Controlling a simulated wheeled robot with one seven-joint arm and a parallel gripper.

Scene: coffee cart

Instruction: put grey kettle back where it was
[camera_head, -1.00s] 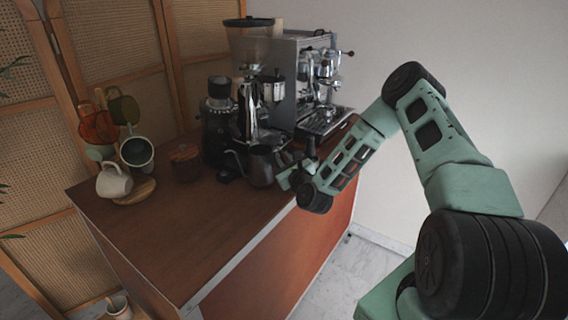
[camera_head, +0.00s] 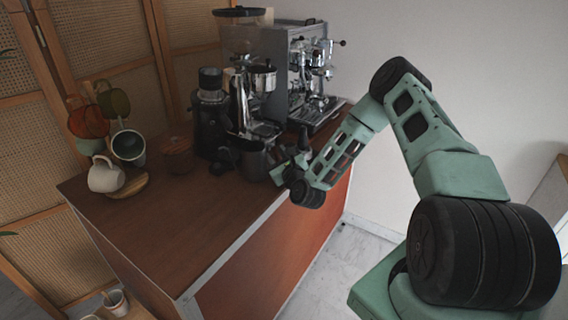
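The grey kettle (camera_head: 252,160) is at the right side of the wooden cart top, in front of the coffee grinders. Its spout points left. My gripper (camera_head: 280,168) is at the kettle's right side, where the handle would be. The fingers are small and partly hidden, so I cannot tell whether they are closed on the handle. I also cannot tell whether the kettle's base touches the cart top.
The espresso machine (camera_head: 297,75) stands behind, with a black grinder (camera_head: 209,115) to the left. A wooden canister (camera_head: 177,155) and a mug tree with a white mug (camera_head: 104,176) stand farther left. The front of the cart top (camera_head: 180,230) is clear.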

